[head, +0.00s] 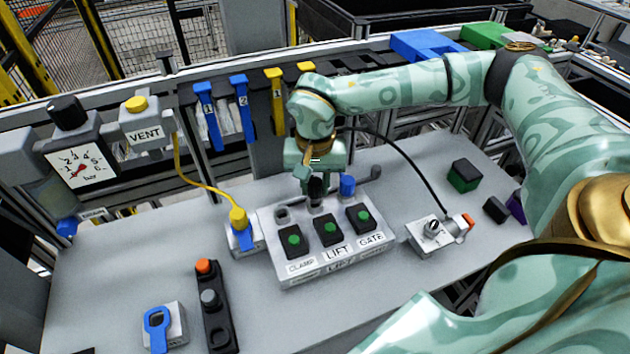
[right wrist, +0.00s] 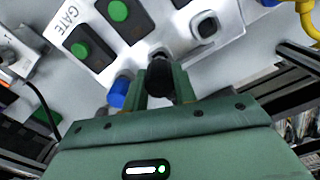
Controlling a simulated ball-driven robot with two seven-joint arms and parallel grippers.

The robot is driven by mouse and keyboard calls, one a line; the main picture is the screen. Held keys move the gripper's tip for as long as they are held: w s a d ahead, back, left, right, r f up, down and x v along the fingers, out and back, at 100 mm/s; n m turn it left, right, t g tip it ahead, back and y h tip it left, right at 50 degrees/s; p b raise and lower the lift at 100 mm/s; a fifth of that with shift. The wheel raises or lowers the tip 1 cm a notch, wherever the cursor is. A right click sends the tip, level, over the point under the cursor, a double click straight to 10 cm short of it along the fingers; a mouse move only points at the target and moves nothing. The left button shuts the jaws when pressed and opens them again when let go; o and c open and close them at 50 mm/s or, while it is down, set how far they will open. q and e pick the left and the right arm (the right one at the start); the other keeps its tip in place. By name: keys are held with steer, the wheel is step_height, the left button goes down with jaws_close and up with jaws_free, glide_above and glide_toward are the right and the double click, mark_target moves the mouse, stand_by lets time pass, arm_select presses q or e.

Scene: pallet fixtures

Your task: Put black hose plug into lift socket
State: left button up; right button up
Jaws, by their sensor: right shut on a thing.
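My right gripper (head: 316,180) is shut on the black hose plug (head: 316,190), low over the back of the grey control panel (head: 292,271). The plug is in line with the middle position, behind the LIFT button. In the right wrist view, the black plug (right wrist: 160,78) sits between the two fingers of the gripper (right wrist: 161,88). The lift socket (right wrist: 159,53) shows only partly at its tip; I cannot tell whether the plug is seated or just above. A blue plug (head: 347,186) stands at the GATE position. The CLAMP socket (head: 282,213) has no plug. My left gripper is out of view.
A black hose (head: 418,172) runs to a small valve box (head: 436,238) on the right. A yellow hose (head: 186,175) ends at a yellow plug (head: 238,217) left of the panel. A black button pendant (head: 214,310) lies in front. The table's front right is partly covered by my arm.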

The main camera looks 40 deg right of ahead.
mark_target(315, 181)
steer(key=shift+f, duration=1.2)
steer(key=o, duration=1)
steer(key=shift+o, duration=0.2)
step_height(315, 181, up, 16)
steer(key=p, duration=0.3)
steer(key=shift+r, duration=0.2)
